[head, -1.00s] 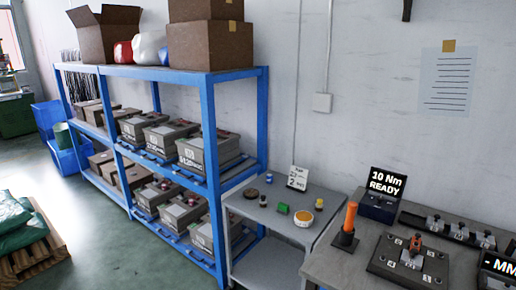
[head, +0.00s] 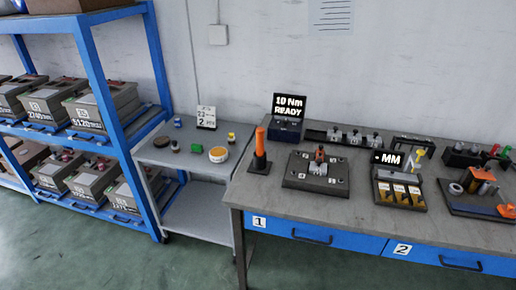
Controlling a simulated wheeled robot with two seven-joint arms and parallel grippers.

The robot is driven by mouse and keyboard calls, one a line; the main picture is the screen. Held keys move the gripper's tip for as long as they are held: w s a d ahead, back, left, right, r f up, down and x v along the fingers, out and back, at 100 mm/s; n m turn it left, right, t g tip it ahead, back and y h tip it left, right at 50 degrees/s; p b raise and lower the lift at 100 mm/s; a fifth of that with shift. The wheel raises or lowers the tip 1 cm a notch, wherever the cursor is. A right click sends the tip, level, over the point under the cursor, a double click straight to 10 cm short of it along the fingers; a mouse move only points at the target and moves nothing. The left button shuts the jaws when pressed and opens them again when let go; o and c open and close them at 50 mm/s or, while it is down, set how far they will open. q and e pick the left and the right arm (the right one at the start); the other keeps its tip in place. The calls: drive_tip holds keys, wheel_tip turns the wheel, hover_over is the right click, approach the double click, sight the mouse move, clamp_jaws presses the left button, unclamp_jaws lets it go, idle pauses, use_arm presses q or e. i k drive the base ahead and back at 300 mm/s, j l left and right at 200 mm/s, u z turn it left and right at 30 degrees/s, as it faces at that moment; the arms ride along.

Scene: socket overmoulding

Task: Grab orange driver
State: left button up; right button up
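The orange driver (head: 260,142) stands upright in a dark holder (head: 259,164) at the left end of the grey workbench (head: 262,193). Its orange handle points up and nothing covers it. Neither of my grippers shows in the head view.
A box with a "10 Nm READY" display (head: 288,117) stands behind the driver. A dark fixture plate (head: 316,172) lies to its right, then a tray with an "MM" display (head: 391,158). A grey side table (head: 167,157) with small items stands left. A blue shelf (head: 102,72) stands further left. Floor is clear in front.

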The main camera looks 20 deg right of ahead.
sight(260, 149)
drive_tip(key=i+j, duration=0.1)
drive_tip(key=i, duration=0.2)
drive_tip(key=i+j+z, duration=0.25)
drive_tip(key=i+z, duration=0.15)
drive_tip(key=i, duration=0.15)
drive_tip(key=i+j+z, duration=0.45)
drive_tip(key=i, duration=0.1)
